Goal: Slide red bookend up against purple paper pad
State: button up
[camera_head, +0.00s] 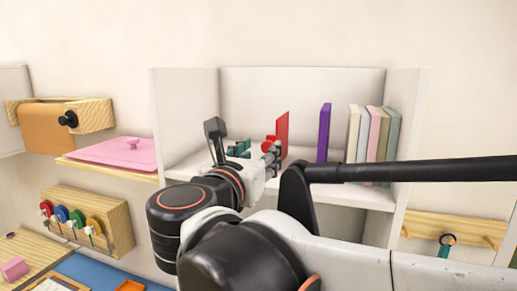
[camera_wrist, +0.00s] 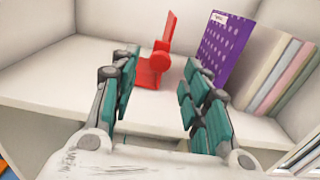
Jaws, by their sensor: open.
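The red bookend (camera_head: 282,133) stands upright on the white shelf, left of the purple paper pad (camera_head: 324,132), with a clear gap between them. In the wrist view the red bookend (camera_wrist: 153,68) shows a tall plate and a round knob low on it. The purple paper pad (camera_wrist: 224,45) has pale dots and a white label and stands to its right. My gripper (camera_wrist: 160,85) is open and empty, its teal-padded fingers apart. The bookend appears beyond and between the fingertips, nearer the left one. In the head view my arm hides part of the bookend's lower side.
Several pale books (camera_head: 374,133) stand upright right of the purple pad. The shelf (camera_wrist: 60,70) is bare left of the bookend. Its side walls close off both ends. A pink lidded item (camera_head: 120,152) lies on a separate ledge at the left.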

aim_at(267, 147)
jog(key=b+x, duration=0.1)
jog(key=x, duration=0.5)
jog(key=shift+w+d, duration=0.1)
jog(key=shift+w, duration=0.1)
grip_shut()
